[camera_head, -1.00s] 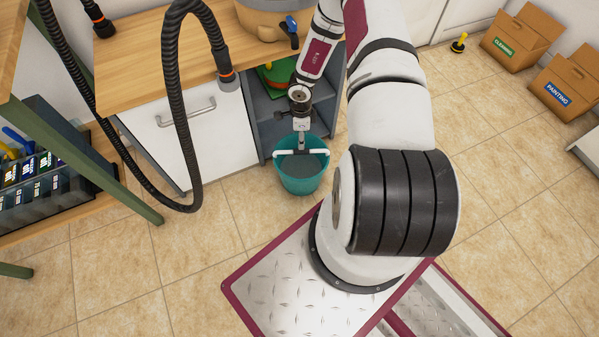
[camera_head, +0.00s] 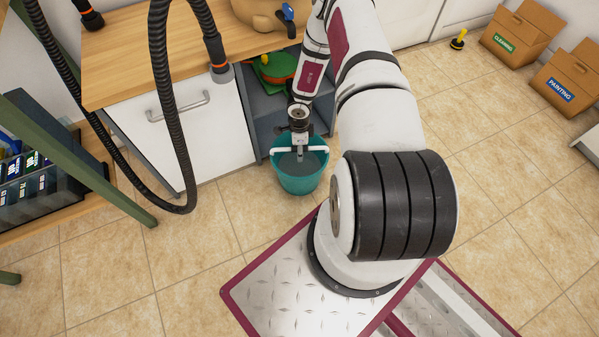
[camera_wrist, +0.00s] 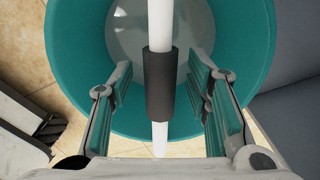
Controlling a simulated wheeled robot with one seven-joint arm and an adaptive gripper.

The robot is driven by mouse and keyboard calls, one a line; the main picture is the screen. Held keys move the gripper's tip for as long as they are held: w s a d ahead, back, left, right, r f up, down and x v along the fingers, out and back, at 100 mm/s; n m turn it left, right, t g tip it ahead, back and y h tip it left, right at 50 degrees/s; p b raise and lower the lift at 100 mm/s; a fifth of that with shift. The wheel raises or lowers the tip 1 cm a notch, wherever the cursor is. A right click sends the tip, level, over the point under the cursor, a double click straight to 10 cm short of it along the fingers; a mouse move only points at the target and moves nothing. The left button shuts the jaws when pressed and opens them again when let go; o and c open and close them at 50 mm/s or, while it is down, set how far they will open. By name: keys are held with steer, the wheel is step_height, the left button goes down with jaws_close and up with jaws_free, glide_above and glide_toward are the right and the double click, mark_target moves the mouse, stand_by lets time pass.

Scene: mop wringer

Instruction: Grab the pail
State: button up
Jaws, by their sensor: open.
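The teal pail (camera_head: 300,180) stands on the tiled floor in front of the grey cabinet, with grey liquid or a grey bottom inside. Its white handle (camera_head: 318,149) spans the top of the pail. In the wrist view, the handle's dark grip sleeve (camera_wrist: 160,85) lies between the two fingers of my gripper (camera_wrist: 163,88). The fingers are open, with a gap on each side of the sleeve. The pail's rim (camera_wrist: 60,60) surrounds the fingers in that view. In the head view my gripper (camera_head: 300,152) points down over the pail, and its fingertips are hard to make out.
The open grey cabinet (camera_head: 262,125) is close behind the pail, with a white door (camera_head: 190,130) to its left. A black hose (camera_head: 165,100) hangs at the left. Two cardboard boxes (camera_head: 514,38) stand far right. The floor in front is clear.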

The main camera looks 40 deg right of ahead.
jaws_close()
steer(key=shift+r, duration=0.1)
steer(key=shift+r, duration=0.1)
stand_by(0.3)
